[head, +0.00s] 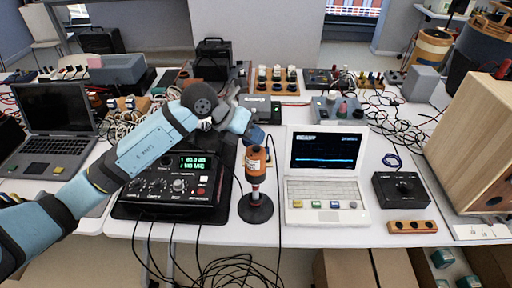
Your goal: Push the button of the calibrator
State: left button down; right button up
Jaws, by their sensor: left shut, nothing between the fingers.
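The calibrator (256,166) is an orange and dark cylinder held upright on a stand with a round black base. It stands near the table's front edge, left of the white laptop-like analyser. My left gripper (256,137) is shut and empty, with its dark tip pointing down at the calibrator's upper end. Whether it touches the calibrator cannot be told. The calibrator's button cannot be made out; the gripper covers part of the top. My right gripper is not in view.
A black meter box (176,185) with a green display stands left of the calibrator, under my left arm. The white analyser (325,200) is close on its right. A black knob box (401,189) and a wooden speaker cabinet (482,140) stand farther right. Cables hang over the front edge.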

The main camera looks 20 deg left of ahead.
aim_at(255, 147)
pick_arm(q)
jog(key=shift+f+b, duration=0.35)
jog(key=shift+f, duration=0.15)
dwell(0.6)
jog(key=shift+r, duration=0.15)
jog(key=shift+r+p, duration=0.65)
jog(key=shift+r, duration=0.15)
jog(key=shift+r, duration=0.1)
notch_tip(255, 147, up, 6)
jog(key=p, duration=0.3)
jog(key=shift+p, duration=0.4)
